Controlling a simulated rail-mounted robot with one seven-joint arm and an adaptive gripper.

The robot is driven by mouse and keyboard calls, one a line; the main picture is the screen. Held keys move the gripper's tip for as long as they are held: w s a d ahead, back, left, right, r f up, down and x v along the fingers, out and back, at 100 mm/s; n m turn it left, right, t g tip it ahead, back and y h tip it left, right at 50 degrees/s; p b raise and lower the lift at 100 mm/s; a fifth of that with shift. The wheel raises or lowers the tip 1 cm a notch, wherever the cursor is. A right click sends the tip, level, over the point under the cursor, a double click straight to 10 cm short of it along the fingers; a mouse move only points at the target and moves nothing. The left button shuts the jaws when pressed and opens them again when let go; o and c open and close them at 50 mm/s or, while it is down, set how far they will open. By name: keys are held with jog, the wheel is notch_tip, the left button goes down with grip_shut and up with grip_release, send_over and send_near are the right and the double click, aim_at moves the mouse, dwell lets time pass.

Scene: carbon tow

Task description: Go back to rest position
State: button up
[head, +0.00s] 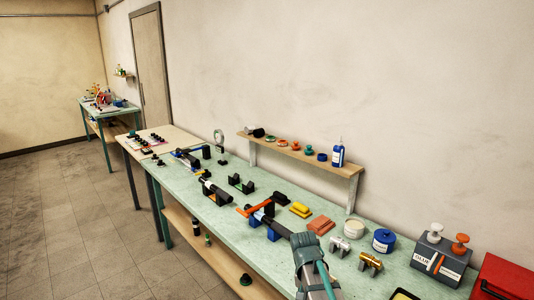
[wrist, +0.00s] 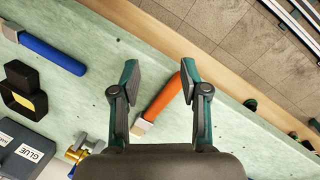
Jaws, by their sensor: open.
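My gripper (wrist: 158,72) is open, its two dark green fingers spread apart in the wrist view. An orange-handled tool (wrist: 163,97) with a pale end shows between the fingers in that view. It seems to lie on the bench below, and neither finger is shut on it. In the head view, part of my arm reaches in from the bottom, over the front of the green bench (head: 345,283). The fingers cannot be made out clearly there.
A blue-handled tool (wrist: 50,52), a black holder (wrist: 22,95) and a GLUE box (wrist: 25,150) lie near my gripper. The GLUE dispenser (head: 440,258) and a red box (head: 505,278) stand at the right. A wall shelf (head: 300,153) runs behind. The floor at left is clear.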

jog(key=s+d+f+n+g+b, duration=0.1)
jog(key=s+f+n, duration=0.1)
jog(key=s+f, duration=0.8)
jog(key=s+d+f+n+g+b, duration=0.15)
jog(key=s+f, duration=0.55)
jog(key=f, duration=0.7)
jog(key=s+f+g+y+b, duration=0.1)
jog(key=s+f, duration=0.6)
jog(key=s, duration=0.4)
jog(key=s+f+g+b, duration=0.1)
jog(key=s+f, duration=0.7)
jog(key=s, duration=0.3)
jog(key=shift+d+m+y+b, duration=0.3)
jog(key=shift+d+m+y, duration=0.05)
jog(key=shift+d+y, duration=0.1)
